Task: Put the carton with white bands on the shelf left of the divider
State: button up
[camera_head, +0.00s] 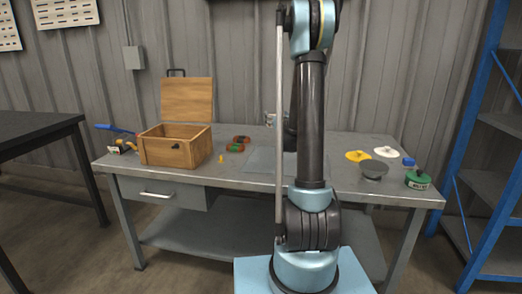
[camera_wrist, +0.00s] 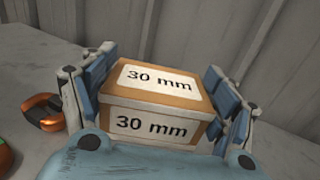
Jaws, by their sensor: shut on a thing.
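A brown carton (camera_wrist: 160,101) with white panels reading "30 mm" on its top and front fills the middle of the wrist view. My gripper (camera_wrist: 158,88) is shut on it, with blue-padded fingers at its left and right sides. The carton's far and under sides are hidden, and I cannot tell how high it is above the grey surface. In the head view my arm hides the carton and most of the gripper. A blue-framed shelf rack (camera_head: 490,190) stands at the right edge of the head view. No divider can be made out on it.
The grey workbench (camera_head: 330,197) holds an open wooden box (camera_head: 172,152), red-and-green items (camera_head: 238,144), a yellow disc (camera_head: 357,155), a white disc (camera_head: 386,151), a grey disc on a stand (camera_head: 373,169) and a green container (camera_head: 417,180). A dark table (camera_head: 35,127) stands left.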

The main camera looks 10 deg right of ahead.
jog(key=shift+a, duration=0.35)
jog(key=shift+f, duration=0.25)
send_over(274, 144)
jog(key=shift+w+f, duration=0.15)
jog(key=shift+f, duration=2.25)
jog(key=shift+w+f, duration=0.15)
jog(key=shift+f, duration=2.2)
jog(key=o, duration=1.2)
jog(key=shift+d, duration=0.1)
